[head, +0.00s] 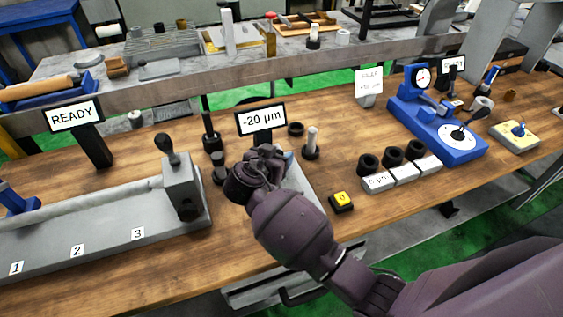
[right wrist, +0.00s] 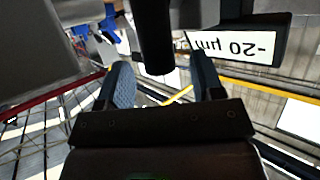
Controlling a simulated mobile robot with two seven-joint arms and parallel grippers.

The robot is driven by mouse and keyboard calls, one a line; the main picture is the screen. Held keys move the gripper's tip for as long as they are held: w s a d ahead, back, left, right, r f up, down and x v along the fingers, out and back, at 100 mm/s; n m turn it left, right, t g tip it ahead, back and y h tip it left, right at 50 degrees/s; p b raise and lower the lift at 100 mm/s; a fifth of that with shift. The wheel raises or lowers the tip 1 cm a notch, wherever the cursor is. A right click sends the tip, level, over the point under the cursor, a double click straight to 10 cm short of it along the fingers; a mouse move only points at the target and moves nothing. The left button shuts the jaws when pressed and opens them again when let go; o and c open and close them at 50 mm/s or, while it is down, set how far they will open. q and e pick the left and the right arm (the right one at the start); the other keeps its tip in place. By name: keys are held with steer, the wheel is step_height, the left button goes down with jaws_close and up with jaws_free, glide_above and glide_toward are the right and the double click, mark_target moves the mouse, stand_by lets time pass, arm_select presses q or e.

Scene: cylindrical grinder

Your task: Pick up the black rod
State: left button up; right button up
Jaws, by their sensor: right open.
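A slim black rod (head: 207,124) stands upright in a dark round base on the wooden bench, left of the -20 µm display. A shorter dark and grey piece (head: 218,166) stands just in front of it. My right gripper (head: 256,168) is over the bench in front of the display, to the right of these pieces; its fingers are mostly hidden in the head view. In the right wrist view my right gripper (right wrist: 162,82) is open, with its two blue-grey fingers apart. A dark cylinder (right wrist: 155,40) shows beyond and between them; I cannot tell which piece it is. My left gripper is not in view.
The -20 µm display (head: 261,120) stands behind my right gripper; it also appears upside down in the right wrist view (right wrist: 238,45). A grey fixture (head: 183,187) with a lever is at left. A pin on a black base (head: 311,145) and a yellow button (head: 341,200) are at right.

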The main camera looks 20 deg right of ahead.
steer(key=shift+c, duration=0.4)
jaws_close()
steer(key=shift+r, duration=0.1)
